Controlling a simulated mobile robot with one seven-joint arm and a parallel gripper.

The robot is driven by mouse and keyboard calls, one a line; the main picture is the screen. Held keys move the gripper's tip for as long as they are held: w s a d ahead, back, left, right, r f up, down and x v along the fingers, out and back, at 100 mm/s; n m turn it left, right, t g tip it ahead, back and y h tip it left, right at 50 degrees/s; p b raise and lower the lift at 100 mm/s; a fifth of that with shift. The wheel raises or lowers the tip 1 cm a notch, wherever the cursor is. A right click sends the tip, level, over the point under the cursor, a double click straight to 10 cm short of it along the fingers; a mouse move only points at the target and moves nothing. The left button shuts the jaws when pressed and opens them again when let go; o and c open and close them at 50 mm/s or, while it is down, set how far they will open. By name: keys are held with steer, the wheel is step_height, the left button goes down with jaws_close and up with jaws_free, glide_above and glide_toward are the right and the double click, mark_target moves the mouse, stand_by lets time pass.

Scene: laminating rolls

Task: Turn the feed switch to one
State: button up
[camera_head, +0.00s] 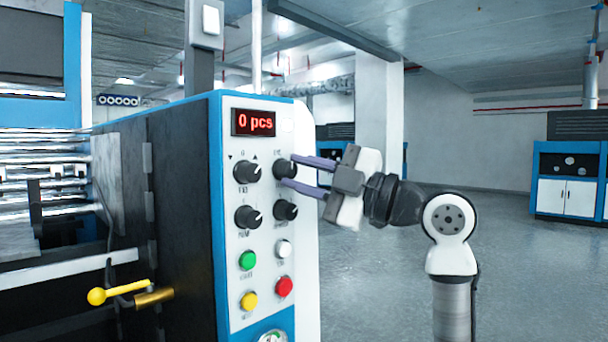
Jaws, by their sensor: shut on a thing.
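The control panel (262,285) is white with a blue edge and stands in the middle of the head view. It carries several black rotary knobs; their small labels are too blurred to read, so I cannot tell by label which is the feed switch. My gripper (289,170) comes from the right, with its purple fingers above and below the upper right knob (282,169), shut on it. The fingers partly cover this knob and its marks. The upper left knob (247,171), lower left knob (247,217) and lower right knob (284,210) are free.
A red display (254,122) above the knobs reads "0 pcs". Below are green (247,260), white (284,248), yellow (248,301) and red (284,286) buttons. A yellow-handled lever (118,291) sticks out at left. Open floor lies to the right.

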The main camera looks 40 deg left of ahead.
stand_by(0.3)
steer(key=o, duration=1)
steer(key=shift+d, duration=0.1)
steer(key=b+v, duration=0.3)
steer(key=v, duration=1)
steer(key=shift+w+d+f, duration=0.1)
steer(key=shift+w+d, duration=0.05)
steer(key=shift+d, duration=0.15)
